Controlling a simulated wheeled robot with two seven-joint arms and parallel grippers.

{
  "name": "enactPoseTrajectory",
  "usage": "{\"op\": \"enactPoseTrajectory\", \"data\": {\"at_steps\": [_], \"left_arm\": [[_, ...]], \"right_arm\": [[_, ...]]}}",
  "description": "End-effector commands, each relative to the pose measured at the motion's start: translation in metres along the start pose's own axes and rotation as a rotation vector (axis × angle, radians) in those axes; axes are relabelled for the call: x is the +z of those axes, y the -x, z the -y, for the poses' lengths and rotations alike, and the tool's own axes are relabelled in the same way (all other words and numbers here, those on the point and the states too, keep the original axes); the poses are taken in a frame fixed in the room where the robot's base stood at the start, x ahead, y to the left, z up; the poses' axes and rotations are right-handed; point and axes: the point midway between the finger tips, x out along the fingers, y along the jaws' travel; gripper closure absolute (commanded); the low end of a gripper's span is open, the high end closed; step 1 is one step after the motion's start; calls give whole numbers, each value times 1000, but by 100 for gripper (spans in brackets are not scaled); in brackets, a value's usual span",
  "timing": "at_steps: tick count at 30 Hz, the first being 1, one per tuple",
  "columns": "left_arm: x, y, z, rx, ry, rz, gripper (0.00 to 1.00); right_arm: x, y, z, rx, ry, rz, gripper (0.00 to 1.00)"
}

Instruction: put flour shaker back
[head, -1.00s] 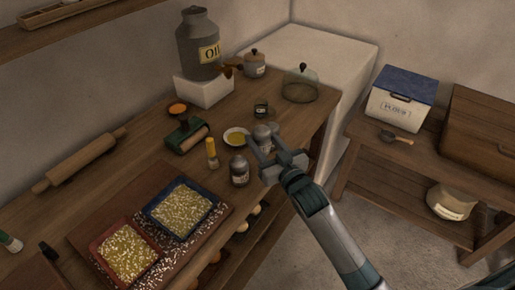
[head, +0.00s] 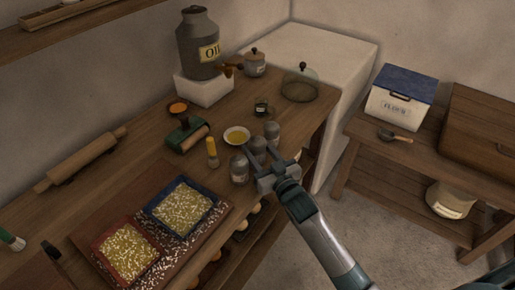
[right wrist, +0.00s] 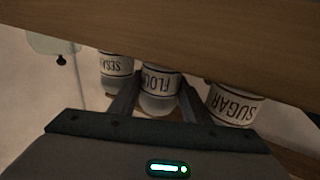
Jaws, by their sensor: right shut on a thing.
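The flour shaker (right wrist: 160,82) has a pale label and a grey rounded top, and it sits between the two fingers of my right gripper (right wrist: 157,104) in the right wrist view. In the head view its grey top (head: 257,145) shows between the fingers of my right gripper (head: 261,157), which is shut on it. It stands between the sesame shaker (head: 272,131) and the sugar shaker (head: 239,167) at the worktop's front edge. Those two also show in the wrist view, sesame (right wrist: 116,68) and sugar (right wrist: 233,104). The shaker's base is hidden. My left gripper is not in view.
A dish of yellow liquid (head: 236,136) and a yellow-topped bottle (head: 212,153) stand close by. Seed trays (head: 181,206) lie front left.

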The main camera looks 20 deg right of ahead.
Motion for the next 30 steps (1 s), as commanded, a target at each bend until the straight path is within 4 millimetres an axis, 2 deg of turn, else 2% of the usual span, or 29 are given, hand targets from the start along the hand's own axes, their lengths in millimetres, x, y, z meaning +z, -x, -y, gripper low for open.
{"op": "enactPoseTrajectory", "data": {"at_steps": [11, 12, 25, 30], "left_arm": [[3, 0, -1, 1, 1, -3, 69], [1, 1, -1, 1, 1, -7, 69], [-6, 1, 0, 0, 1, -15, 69], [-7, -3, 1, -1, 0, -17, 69]], "right_arm": [[2, 0, 0, 0, 0, -2, 82], [2, 0, 0, 0, 0, -1, 50], [-1, 0, 0, 0, 0, -1, 49], [1, 13, 0, 0, -1, 0, 49]]}}
